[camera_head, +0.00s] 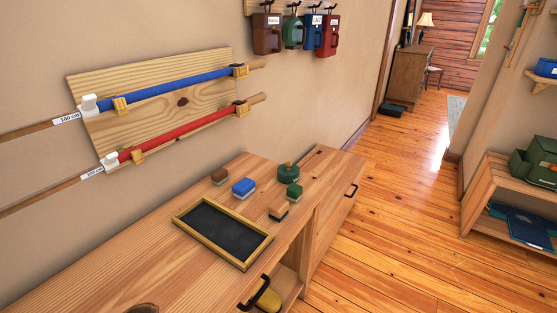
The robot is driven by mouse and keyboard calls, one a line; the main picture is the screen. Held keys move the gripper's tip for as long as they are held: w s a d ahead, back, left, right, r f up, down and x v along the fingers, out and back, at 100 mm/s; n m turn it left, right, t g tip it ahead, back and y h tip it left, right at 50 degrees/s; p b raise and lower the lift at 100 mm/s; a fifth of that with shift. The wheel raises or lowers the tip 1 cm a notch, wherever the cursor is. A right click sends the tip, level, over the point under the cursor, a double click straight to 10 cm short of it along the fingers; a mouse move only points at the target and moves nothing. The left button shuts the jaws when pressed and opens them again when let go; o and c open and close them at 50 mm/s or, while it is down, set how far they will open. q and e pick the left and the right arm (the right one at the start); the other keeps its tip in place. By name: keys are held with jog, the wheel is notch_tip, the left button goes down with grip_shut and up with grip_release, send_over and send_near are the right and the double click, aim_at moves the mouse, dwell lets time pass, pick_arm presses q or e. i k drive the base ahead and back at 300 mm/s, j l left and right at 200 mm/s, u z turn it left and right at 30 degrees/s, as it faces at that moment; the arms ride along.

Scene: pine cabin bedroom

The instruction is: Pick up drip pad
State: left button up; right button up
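A flat rectangular dark panel (222,231) in a raised light wooden frame lies on top of the wooden cabinet (110,277), near its front edge. It is the flat pad-like thing closest to a drip pad here, but I cannot tell for sure that it is one. Its dark surface looks bare. Neither of my grippers shows in the head view.
Behind the panel stand small blocks in brown (220,175), blue (243,187), green (294,191) and tan (279,209), and a round green object (288,172). Blue (180,86) and red (190,128) rods hang on the wall board. Wooden floor (395,205) is open at right.

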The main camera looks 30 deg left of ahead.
aim_at(244, 188)
jog(key=i+l, duration=0.15)
jog(key=i, duration=2.5)
jog(key=i+u, duration=0.1)
jog(key=u, duration=0.35)
jog(key=i+u, duration=0.1)
jog(key=u, duration=0.3)
jog(key=i+u, duration=0.1)
jog(key=u, duration=0.35)
jog(key=l+u, duration=0.1)
jog(key=u, duration=0.35)
jog(key=i+l+u, duration=0.15)
jog(key=u, duration=0.3)
jog(key=l+u, duration=0.1)
jog(key=u, duration=0.3)
jog(key=l+u, duration=0.15)
jog(key=u, duration=0.3)
jog(key=i+l, duration=0.05)
